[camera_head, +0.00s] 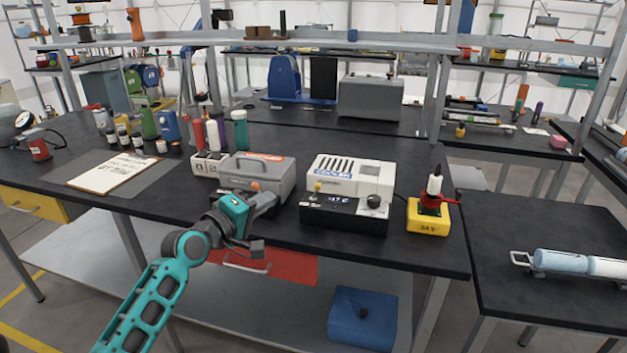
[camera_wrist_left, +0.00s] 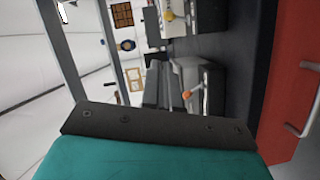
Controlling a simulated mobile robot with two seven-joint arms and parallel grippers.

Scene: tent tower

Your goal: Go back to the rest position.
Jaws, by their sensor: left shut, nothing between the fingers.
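My left arm comes in from the lower left in the head view, teal and grey. My left gripper (camera_head: 262,226) is just off the front edge of the black workbench, in front of the grey toolbox (camera_head: 270,172). It is shut and empty. It overlaps the toolbox's lower front in the picture, and I cannot tell if they touch. In the left wrist view the toolbox (camera_wrist_left: 205,90) shows sideways with its orange latch. The fingertips are hidden there behind the teal and dark gripper body. My right gripper is not in view.
A clipboard (camera_head: 113,172) lies at left. A red drawer (camera_head: 265,262) with a handle is below the bench edge.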

